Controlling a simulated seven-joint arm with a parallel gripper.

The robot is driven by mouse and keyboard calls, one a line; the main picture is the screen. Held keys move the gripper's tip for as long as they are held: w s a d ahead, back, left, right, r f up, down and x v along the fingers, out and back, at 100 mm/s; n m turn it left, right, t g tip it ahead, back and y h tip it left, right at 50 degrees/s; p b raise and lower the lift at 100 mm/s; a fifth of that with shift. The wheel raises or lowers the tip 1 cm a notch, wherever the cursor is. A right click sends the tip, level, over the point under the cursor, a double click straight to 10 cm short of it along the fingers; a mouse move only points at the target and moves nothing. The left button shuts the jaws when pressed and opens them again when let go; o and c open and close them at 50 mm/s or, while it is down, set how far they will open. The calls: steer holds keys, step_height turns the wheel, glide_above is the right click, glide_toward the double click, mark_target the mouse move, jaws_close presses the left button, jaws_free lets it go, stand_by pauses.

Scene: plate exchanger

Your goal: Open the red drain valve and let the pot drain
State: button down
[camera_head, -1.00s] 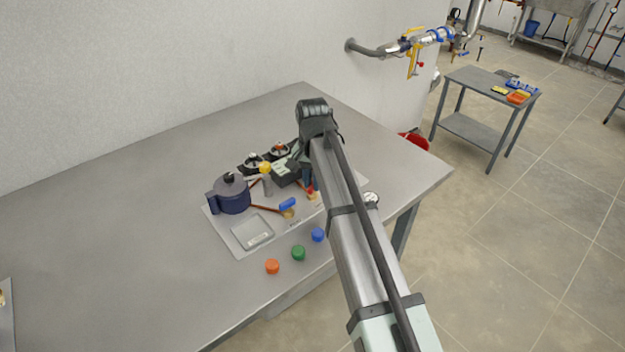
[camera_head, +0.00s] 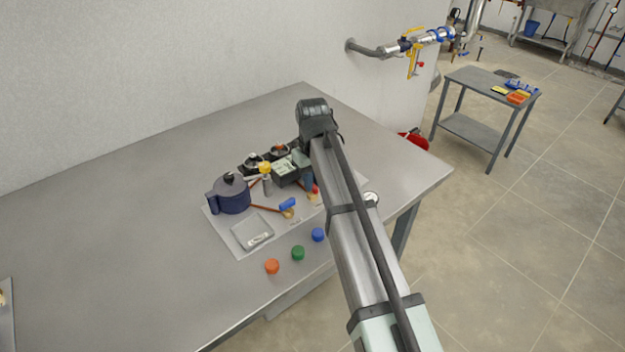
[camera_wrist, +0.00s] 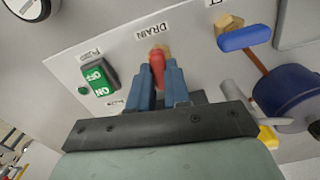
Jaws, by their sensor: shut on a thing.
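The red drain valve handle (camera_wrist: 157,62) is beside the "DRAIN" label in the wrist view. My gripper (camera_wrist: 159,76) is shut on it, with a blue finger on each side. In the head view, part of the red handle (camera_head: 315,189) shows beside my gripper (camera_head: 309,183), next to my arm. The dark blue pot (camera_head: 234,198) stands upright on the board to the left, with its lid on. It also shows at the right edge of the wrist view (camera_wrist: 288,92). The valve body is mostly hidden, and no flow is visible.
A blue-handled valve (camera_head: 288,204) is between the pot and my gripper. A green ON/OFF switch (camera_wrist: 98,78) is left of the drain valve. A grey square tray (camera_head: 252,232) and orange (camera_head: 272,267), green (camera_head: 298,253) and blue (camera_head: 318,235) caps lie in front.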

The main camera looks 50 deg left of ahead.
steer(key=shift+n, duration=0.9)
steer(key=c, duration=1.1)
jaws_free()
step_height(320, 180, up, 14)
steer(key=shift+f, duration=0.15)
